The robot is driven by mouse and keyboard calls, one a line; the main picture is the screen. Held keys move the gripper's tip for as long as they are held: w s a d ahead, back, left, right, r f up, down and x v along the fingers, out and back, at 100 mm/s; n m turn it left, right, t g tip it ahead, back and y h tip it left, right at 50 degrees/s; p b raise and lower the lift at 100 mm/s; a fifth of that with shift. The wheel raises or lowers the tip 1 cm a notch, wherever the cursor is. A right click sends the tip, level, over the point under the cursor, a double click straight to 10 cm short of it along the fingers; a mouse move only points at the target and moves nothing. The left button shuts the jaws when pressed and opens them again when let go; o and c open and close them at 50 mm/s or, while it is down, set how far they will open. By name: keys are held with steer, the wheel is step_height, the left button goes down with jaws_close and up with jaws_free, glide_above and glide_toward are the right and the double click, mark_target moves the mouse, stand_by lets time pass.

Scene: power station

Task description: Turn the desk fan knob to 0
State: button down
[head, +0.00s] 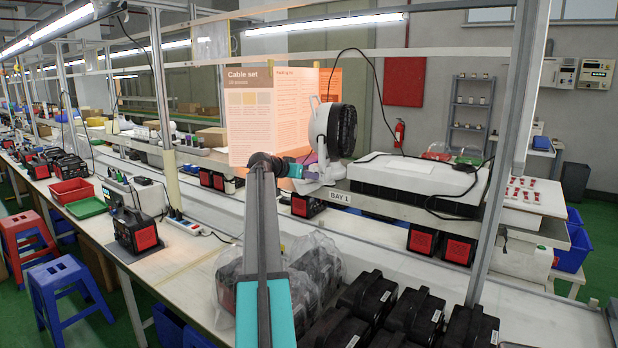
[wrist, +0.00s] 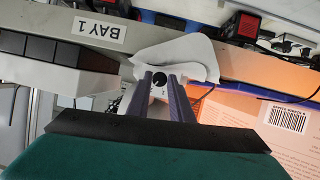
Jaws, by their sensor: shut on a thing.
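The desk fan (head: 340,130) stands on the shelf above the bench, with a round dark head and a white body. Its white base (wrist: 190,55) fills the middle of the wrist view, which is upside down. A small dark knob (wrist: 159,77) sits on the front of the base. My gripper (wrist: 160,80) has its two fingers on either side of the knob, shut on it. In the head view my gripper (head: 304,171) is at the fan's base, and the knob is hidden there. I cannot read the knob's setting.
A "BAY 1" label (head: 340,197) is on the shelf edge. A white-topped box (head: 420,172) with a black cable is to the right. Several black cases (head: 365,300) fill the bench below.

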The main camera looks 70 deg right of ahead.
steer(key=shift+w+f+n+g+b, duration=0.1)
steer(key=shift+w+n+g+b, duration=0.05)
steer(key=shift+n+g+b, duration=0.65)
steer(key=shift+w+n+g+b, duration=0.1)
steer(key=shift+n+g+b, duration=0.35)
steer(key=shift+n, duration=0.65)
steer(key=c, duration=1.6)
jaws_free()
